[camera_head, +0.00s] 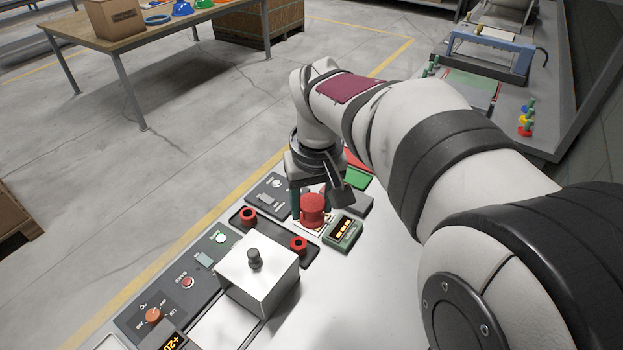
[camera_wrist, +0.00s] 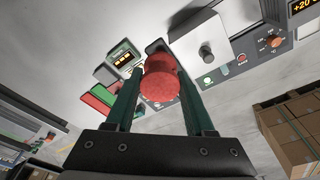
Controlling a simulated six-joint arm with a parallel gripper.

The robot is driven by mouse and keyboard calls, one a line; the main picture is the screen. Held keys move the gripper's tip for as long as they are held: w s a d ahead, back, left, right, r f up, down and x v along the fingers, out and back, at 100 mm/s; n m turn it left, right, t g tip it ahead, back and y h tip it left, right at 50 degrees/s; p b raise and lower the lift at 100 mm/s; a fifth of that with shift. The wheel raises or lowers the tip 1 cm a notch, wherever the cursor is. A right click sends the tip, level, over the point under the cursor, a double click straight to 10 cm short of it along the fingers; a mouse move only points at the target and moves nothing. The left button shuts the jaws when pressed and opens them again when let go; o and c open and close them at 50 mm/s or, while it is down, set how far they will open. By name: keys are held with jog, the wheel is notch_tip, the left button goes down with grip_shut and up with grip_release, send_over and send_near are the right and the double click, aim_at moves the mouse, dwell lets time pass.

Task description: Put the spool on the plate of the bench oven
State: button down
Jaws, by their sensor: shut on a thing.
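The red spool (camera_head: 313,208) is between the fingers of my gripper (camera_head: 312,198), beside the green meter. It also shows in the wrist view (camera_wrist: 161,80), gripped between the two green fingers (camera_wrist: 160,95). I cannot tell whether its underside touches the surface below. The bench oven's panel (camera_head: 170,300) has an orange dial and a lit display at the lower left in the head view; the panel also shows in the wrist view (camera_wrist: 258,55). A white box-like hood (camera_head: 258,278) with a dark knob stands beside the panel. A bright flat surface (camera_head: 215,326) shows in front of it; the plate is not clearly identifiable.
The green meter (camera_head: 343,231) is close to the spool. A black holder with two red round pieces (camera_head: 248,215) (camera_head: 299,244) lies between spool and hood. Red and green blocks (camera_head: 354,178) are behind my gripper. The bench right of the hood (camera_head: 350,300) is clear.

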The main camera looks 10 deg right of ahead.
jog(key=s+a+f+n+y, duration=0.1)
jog(key=s+a+f+n, duration=0.25)
jog(key=a+f, duration=0.6)
jog(key=s+a+f+n, duration=0.3)
jog(key=a+f+n, duration=0.2)
jog(key=a+f, duration=0.45)
jog(key=shift+g, duration=0.3)
jog(key=shift+w+a+f, duration=0.1)
jog(key=shift+a+f, duration=0.15)
jog(key=shift+f, duration=0.5)
jog(key=shift+w+a+f, duration=0.1)
jog(key=shift+a+f, duration=0.1)
jog(key=shift+f, duration=0.55)
jog(key=shift+a+f, duration=0.25)
jog(key=shift+f, duration=0.5)
jog(key=shift+f, duration=0.6)
jog(key=shift+c, duration=0.9)
grip_release()
